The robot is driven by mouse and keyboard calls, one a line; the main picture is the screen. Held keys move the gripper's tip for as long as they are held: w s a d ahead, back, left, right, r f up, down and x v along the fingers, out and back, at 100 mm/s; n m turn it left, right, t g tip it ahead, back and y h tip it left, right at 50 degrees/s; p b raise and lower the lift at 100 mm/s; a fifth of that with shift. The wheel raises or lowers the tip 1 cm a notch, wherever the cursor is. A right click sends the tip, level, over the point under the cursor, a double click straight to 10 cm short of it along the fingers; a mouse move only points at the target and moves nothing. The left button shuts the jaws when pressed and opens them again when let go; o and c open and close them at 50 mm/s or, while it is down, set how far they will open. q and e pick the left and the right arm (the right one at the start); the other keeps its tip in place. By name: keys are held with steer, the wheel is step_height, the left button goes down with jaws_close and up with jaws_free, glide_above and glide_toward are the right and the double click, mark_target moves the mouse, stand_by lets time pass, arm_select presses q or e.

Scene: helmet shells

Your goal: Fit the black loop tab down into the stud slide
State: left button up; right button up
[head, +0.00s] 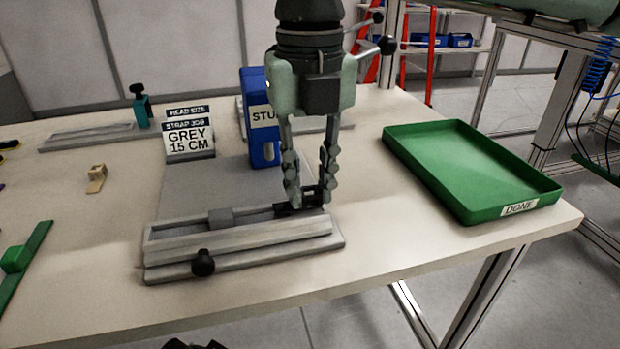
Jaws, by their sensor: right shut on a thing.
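My right gripper (308,198) points straight down over the right end of a long grey slide fixture (240,239). Its fingers are closed on a small black piece, apparently the black loop tab (287,210), low at the fixture's channel. The fingers partly hide the tab, and I cannot tell whether it is seated in the channel or just above it. A grey block (221,217) sits in the channel left of the tab. A black knob (203,263) is on the fixture's front. My left gripper is not in view.
A blue box labelled "STU…" (257,145) stands close behind the gripper. A sign reading "GREY 15 CM" (189,142) stands behind the fixture. A green "DONE" tray (468,211) lies to the right, empty. A second grey rail (85,138) and a tan piece (97,178) lie left.

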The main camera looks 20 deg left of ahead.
mark_target(310, 190)
steer(key=shift+f+b, duration=0.35)
steer(key=shift+f, duration=0.15)
steer(key=o, duration=0.9)
steer(key=shift+r, duration=0.1)
step_height(310, 190, up, 12)
